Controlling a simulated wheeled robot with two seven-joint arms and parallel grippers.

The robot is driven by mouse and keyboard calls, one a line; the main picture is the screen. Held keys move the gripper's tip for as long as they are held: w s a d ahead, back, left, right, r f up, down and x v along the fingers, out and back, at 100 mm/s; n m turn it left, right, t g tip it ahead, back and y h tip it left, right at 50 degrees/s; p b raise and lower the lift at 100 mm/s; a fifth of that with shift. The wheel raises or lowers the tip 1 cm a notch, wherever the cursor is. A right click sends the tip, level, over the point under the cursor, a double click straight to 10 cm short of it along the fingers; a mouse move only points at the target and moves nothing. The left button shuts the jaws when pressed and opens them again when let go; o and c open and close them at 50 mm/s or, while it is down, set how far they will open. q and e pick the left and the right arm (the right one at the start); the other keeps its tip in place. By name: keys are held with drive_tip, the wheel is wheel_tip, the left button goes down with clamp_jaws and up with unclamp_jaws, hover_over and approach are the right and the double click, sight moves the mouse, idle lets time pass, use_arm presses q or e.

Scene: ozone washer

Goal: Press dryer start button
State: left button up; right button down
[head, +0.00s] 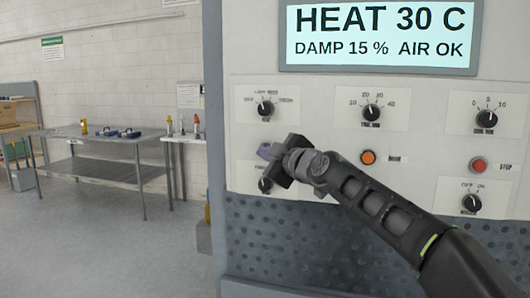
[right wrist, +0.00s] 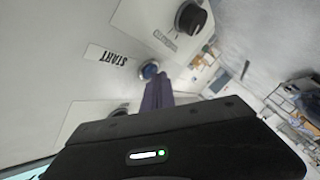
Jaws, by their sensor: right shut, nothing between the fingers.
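The dryer's control panel (head: 330,140) fills the right of the head view. In the right wrist view a round blue button (right wrist: 148,69) sits beside the label START (right wrist: 107,55). My right gripper (head: 267,151) is shut and empty, in front of the left part of the panel. Its purple fingers (right wrist: 157,92) point at the blue button, with the tips right at it; I cannot tell whether they touch. In the head view the gripper hides the start button. My left gripper is not in view.
An orange button (head: 368,157) and a red STOP button (head: 478,165) lie to the right. Several black knobs surround them, one (head: 265,184) just below my gripper. The display (head: 380,34) reads HEAT 30 C. A metal table (head: 90,137) stands far left.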

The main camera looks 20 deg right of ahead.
drive_tip(key=shift+s+a, duration=0.45)
drive_tip(key=shift+s, duration=0.3)
drive_tip(key=s+a+p, duration=0.1)
drive_tip(key=s+p, duration=0.1)
drive_tip(key=p, duration=0.1)
drive_tip(key=s+a+p, duration=0.1)
drive_tip(key=s+p, duration=0.1)
drive_tip(key=shift+s+a, duration=0.1)
drive_tip(key=shift+a, duration=0.25)
idle(0.3)
idle(0.3)
